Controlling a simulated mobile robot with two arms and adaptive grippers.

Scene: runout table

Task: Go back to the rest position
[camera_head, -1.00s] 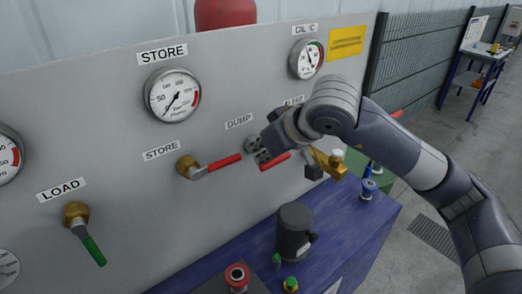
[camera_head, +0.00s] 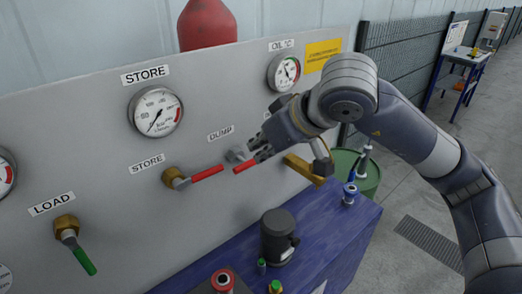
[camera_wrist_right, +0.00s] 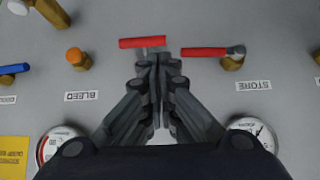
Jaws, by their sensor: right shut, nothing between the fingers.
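My right gripper (camera_head: 262,150) is in front of the grey panel (camera_head: 95,165), beside the DUMP label, with its arm coming in from the right. In the right wrist view my right gripper (camera_wrist_right: 160,65) has its fingers together, with nothing between them. The red DUMP handle (camera_head: 244,166) shows just past the fingertips; in the right wrist view this red handle (camera_wrist_right: 142,42) lies right beyond them. I cannot tell whether they touch. The STORE valve's red handle (camera_head: 207,173) is left of it, nearly level. My left gripper is not in view.
A blue bench (camera_head: 240,245) with a dark cylinder (camera_head: 279,235) stands below the panel. The green-handled LOAD valve (camera_head: 82,258) is at lower left. A green drum (camera_head: 370,175) stands beyond the bench. Gauges line the panel. Open floor (camera_head: 410,205) lies to the right.

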